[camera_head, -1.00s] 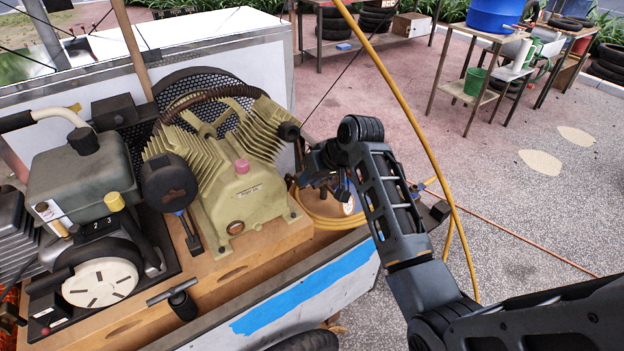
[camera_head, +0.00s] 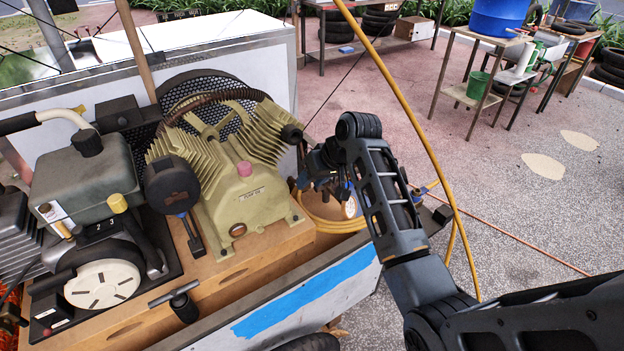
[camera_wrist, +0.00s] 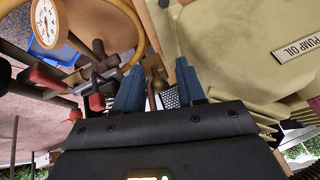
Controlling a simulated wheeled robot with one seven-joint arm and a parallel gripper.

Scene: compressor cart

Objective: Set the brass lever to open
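In the wrist view a brownish, brass-coloured piece (camera_wrist: 153,72), which looks like the lever, shows between the two blue fingertips of my gripper (camera_wrist: 158,72). The fingers are spread apart, with gaps visible beside the piece; I cannot tell whether either one touches it. The lever's open or closed setting cannot be read. In the head view my gripper (camera_head: 322,172) is at the right end of the compressor, above the yellow hose coil, and the wrist hides the lever there. A white-faced gauge (camera_wrist: 47,22) is close by and also shows in the head view (camera_head: 350,207).
Dark pipe fittings and red knobs (camera_wrist: 97,102) crowd the left of the fingers. The beige compressor pump (camera_head: 245,190) is close on the other side. Open pavement lies to the right.

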